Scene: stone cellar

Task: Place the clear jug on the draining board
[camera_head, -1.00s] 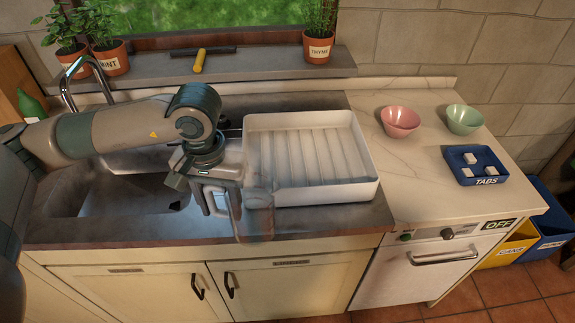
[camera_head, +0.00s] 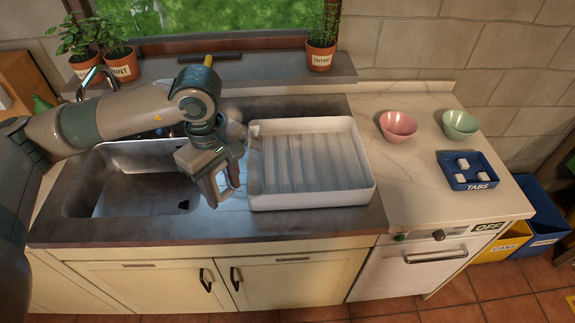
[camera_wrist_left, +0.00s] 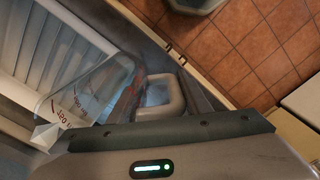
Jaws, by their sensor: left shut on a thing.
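The clear jug (camera_wrist_left: 85,95), see-through with red markings, shows in the left wrist view. My left gripper (camera_head: 226,190) is shut on its pale handle (camera_wrist_left: 165,97). In the head view the jug's body is hard to make out against the gripper and the board's left side. The draining board (camera_head: 312,203), a white ribbed tray with raised walls, lies right of the gripper, and its ribs show behind the jug in the wrist view. I cannot tell the jug's exact height or tilt. My right gripper is out of view.
The sink (camera_head: 125,195) is left of the gripper. Plants stand on the sill behind, including a thyme pot (camera_head: 320,55). A pink bowl (camera_head: 397,126), a green bowl (camera_head: 460,124) and a blue tabs tray (camera_head: 470,184) are to the right. The draining board looks empty.

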